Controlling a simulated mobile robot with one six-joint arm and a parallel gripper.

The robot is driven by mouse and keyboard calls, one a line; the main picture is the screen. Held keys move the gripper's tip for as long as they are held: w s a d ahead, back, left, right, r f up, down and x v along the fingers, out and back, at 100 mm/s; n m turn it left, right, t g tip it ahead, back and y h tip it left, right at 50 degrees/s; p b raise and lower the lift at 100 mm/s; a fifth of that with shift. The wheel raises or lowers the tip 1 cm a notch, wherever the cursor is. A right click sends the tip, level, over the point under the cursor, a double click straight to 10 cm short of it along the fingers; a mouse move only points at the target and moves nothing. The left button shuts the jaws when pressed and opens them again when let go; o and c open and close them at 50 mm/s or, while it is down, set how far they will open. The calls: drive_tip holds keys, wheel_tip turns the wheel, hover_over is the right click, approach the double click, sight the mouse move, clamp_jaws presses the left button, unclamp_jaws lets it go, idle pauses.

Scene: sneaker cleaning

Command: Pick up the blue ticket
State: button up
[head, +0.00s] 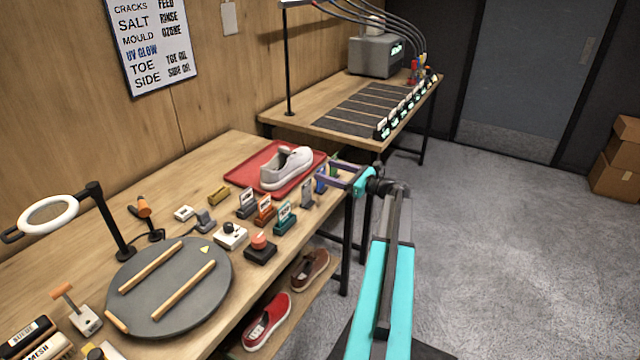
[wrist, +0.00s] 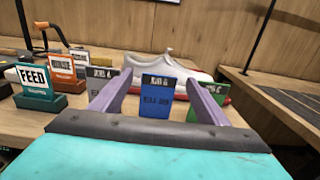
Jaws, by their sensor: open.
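The blue ticket (wrist: 156,100) stands upright at the centre of the wrist view, with dark print on its face. In the head view it is a small blue patch (head: 320,183) at the table's right edge, partly hidden by my gripper. My gripper (head: 338,175) has purple fingers and is open. In the wrist view the fingers of my gripper (wrist: 155,82) appear on either side of the blue ticket, with gaps on both sides. I cannot tell whether the fingertips reach past it.
A grey ticket (wrist: 98,78) stands left of the blue one and a green ticket (wrist: 205,103) right, both partly behind my fingers. A white shoe (head: 286,167) on a red tray (head: 244,174) lies behind. Orange and teal card holders (head: 285,219) stand farther left.

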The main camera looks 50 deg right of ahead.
sight(322, 168)
drive_tip(key=shift+p+x, duration=0.4)
drive_tip(key=shift+x, duration=1.3)
drive_tip(key=shift+c, duration=0.2)
drive_tip(key=c, duration=1.4)
drive_tip(key=shift+o, duration=0.2)
drive_tip(key=shift+r, duration=0.15)
